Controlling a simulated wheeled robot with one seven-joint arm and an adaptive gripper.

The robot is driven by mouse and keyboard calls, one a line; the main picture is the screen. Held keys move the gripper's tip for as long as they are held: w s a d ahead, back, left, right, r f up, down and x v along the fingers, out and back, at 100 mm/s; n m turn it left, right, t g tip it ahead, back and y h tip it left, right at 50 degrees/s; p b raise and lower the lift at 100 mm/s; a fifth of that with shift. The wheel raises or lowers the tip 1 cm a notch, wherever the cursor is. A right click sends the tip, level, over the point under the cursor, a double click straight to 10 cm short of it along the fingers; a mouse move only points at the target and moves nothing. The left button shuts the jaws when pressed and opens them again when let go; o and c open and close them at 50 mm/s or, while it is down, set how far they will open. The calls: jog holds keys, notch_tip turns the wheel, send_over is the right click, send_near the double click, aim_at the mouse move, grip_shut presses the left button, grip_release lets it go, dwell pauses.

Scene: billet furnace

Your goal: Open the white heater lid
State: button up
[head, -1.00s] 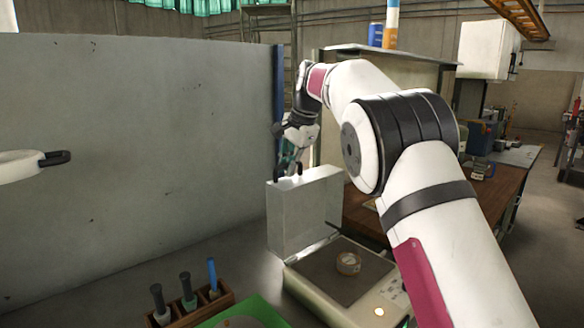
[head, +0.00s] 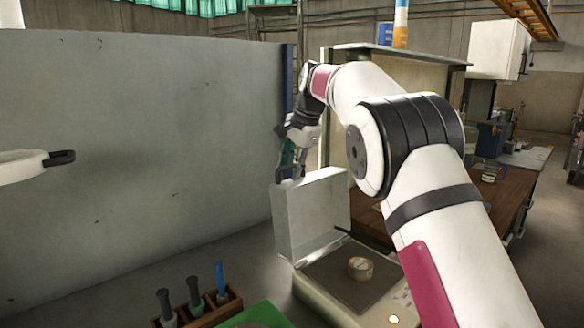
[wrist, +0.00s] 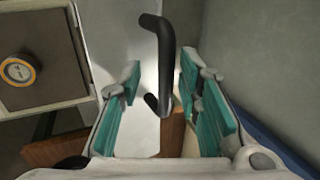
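The white heater lid (head: 312,215) stands upright at the back left edge of the heater base (head: 318,298), so the dark plate inside is exposed. In the wrist view the lid (wrist: 118,45) is the pale panel behind a black bar handle (wrist: 166,60). My gripper (head: 288,172) is at the lid's top edge in the head view. In the wrist view its teal fingers (wrist: 160,82) are spread apart, with the handle between and ahead of them and gaps on both sides. The handle is largely hidden in the head view.
A round tan item (head: 361,268) lies on the heater plate. A wooden rack (head: 208,310) with several handled tools and a green surface (head: 258,316) are at the front. A large grey panel (head: 130,160) stands left, and a brown workbench (head: 500,195) stands right.

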jog(key=v, duration=1.2)
dwell(0.3)
jog(key=s+d+r+n, duration=0.15)
jog(key=s+d, duration=0.25)
jog(key=s, duration=0.6)
jog(key=s+d+r+n, duration=0.1)
jog(key=s+d+n, duration=0.25)
jog(key=s, duration=0.75)
jog(key=s+d+f+n+h, duration=0.1)
jog(key=s+d+f+n, duration=0.1)
jog(key=s+f, duration=0.7)
jog(key=s+d+f+n+h, duration=0.1)
jog(key=s+d+f+n, duration=0.1)
jog(key=s+f, duration=0.8)
jog(key=s+n, duration=0.1)
jog(key=s, duration=0.5)
jog(key=shift+s+f+n+t+h, duration=0.15)
jog(key=shift+s+n+t+h, duration=0.15)
jog(key=shift+s+n, duration=0.1)
